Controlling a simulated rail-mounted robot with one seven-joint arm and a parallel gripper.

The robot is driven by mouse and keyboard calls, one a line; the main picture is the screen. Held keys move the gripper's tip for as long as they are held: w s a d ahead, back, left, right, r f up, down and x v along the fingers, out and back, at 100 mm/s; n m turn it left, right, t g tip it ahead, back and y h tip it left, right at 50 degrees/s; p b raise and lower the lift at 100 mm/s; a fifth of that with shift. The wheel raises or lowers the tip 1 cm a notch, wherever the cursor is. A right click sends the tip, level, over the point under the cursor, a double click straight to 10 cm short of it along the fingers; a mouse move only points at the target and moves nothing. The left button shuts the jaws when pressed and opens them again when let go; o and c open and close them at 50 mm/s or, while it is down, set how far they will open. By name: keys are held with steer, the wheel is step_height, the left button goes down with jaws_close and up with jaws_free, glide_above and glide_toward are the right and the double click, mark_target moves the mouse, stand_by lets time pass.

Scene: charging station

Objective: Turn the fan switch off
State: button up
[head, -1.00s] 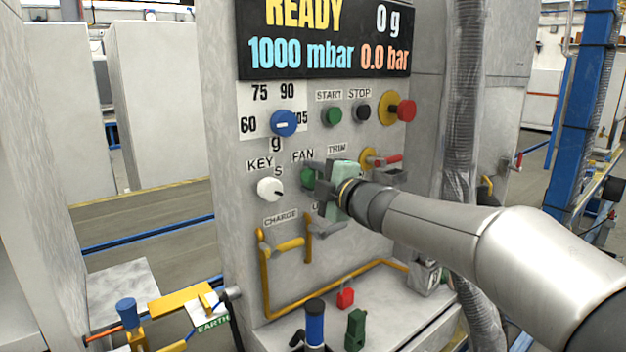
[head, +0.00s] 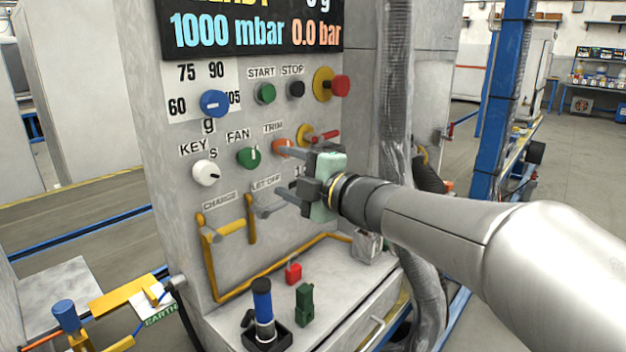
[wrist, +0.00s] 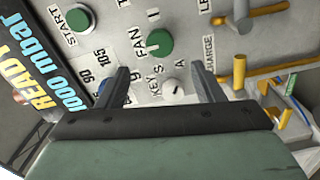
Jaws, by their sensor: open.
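The fan switch (head: 248,157) is a round green knob with a pale mark, under the FAN label on the grey panel. In the head view its mark looks roughly upright. In the wrist view the green fan knob (wrist: 159,43) lies beyond the fingertips, between their lines. My gripper (head: 273,180) is open, to the right of the knob in the head view, its two fingers one above the other and pointing at the panel. In the wrist view the gripper (wrist: 160,69) has nothing between its fingers. No contact with the fan knob shows.
A white key knob (head: 206,173) is left of the fan knob, and an orange trim knob (head: 283,147) is right of it, close to the upper finger. A blue dial (head: 214,103) and green start button (head: 264,93) are above. A yellow charge handle (head: 228,228) projects below.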

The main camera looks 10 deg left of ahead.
steer(key=v, duration=0.6)
steer(key=w+d+r+m+t+h+p, duration=0.1)
steer(key=w+d+m+t+h+p, duration=0.2)
steer(key=d+m+t+h+p, duration=0.25)
steer(key=s+d+f+m+g+h+p, duration=0.3)
steer(key=d+m+h+p, duration=0.15)
steer(key=d+m, duration=0.25)
steer(key=s+d+f+m+g+h+p, duration=0.25)
steer(key=d+m+h, duration=0.25)
steer(key=d+m, duration=0.25)
steer(key=s+f+m+g+p, duration=0.3)
steer(key=s+g, duration=0.1)
steer(key=s, duration=0.6)
steer(key=s+f+m+g+p, duration=0.3)
steer(key=s+g, duration=0.2)
steer(key=s, duration=0.5)
steer(key=shift+s+d+m+g, duration=0.2)
steer(key=shift+d+m+g, duration=0.1)
steer(key=shift+d, duration=0.05)
steer(key=shift+f, duration=0.1)
